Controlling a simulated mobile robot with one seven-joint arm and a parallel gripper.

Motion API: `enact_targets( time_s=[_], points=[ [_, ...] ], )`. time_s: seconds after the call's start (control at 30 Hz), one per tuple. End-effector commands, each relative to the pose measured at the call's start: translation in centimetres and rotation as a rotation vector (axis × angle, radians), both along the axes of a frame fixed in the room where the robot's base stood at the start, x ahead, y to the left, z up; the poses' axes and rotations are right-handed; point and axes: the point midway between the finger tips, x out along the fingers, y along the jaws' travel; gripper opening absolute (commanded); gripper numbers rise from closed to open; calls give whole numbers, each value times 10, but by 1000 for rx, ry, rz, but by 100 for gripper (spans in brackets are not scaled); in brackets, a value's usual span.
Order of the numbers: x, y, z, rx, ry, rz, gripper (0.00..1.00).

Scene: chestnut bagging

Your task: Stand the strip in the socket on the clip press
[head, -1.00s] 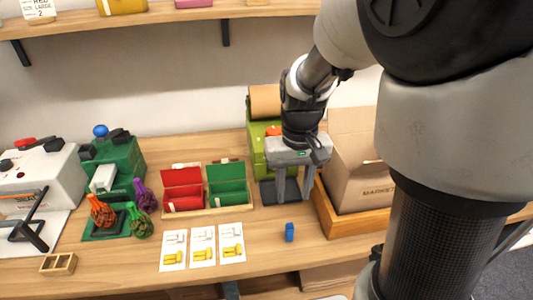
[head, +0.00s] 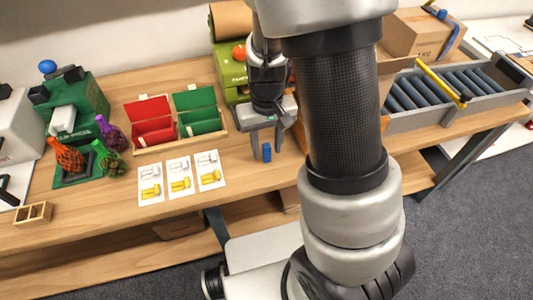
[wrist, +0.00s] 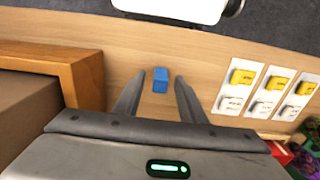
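A small blue block (head: 267,153), which I take to be the strip, stands on the table near its front edge. In the wrist view the blue block (wrist: 161,79) shows in the gap between my fingertips, with space on both sides. My gripper (head: 267,143) points down at it, open and empty; its fingers (wrist: 163,78) do not touch the block. The green clip press (head: 76,108), with a blue knob on top, stands at the left of the table. I cannot make out its socket clearly.
Red and green open boxes (head: 152,122) and several white cards (head: 180,178) lie left of my gripper. Netted bags (head: 112,135) sit by the press. A small wooden rack (head: 33,213) is at the front left. A wooden tray wall (wrist: 85,72) stands near my gripper.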

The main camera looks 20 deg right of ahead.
Motion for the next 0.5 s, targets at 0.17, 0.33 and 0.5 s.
enact_targets(
  time_s=[0.17, 0.33, 0.5],
  points=[
    [0, 0, -1, 0, -1, 0, 38],
    [0, 0, -1, 0, 0, 0, 19],
    [0, 0, -1, 0, 0, -1, 0]
  ],
)
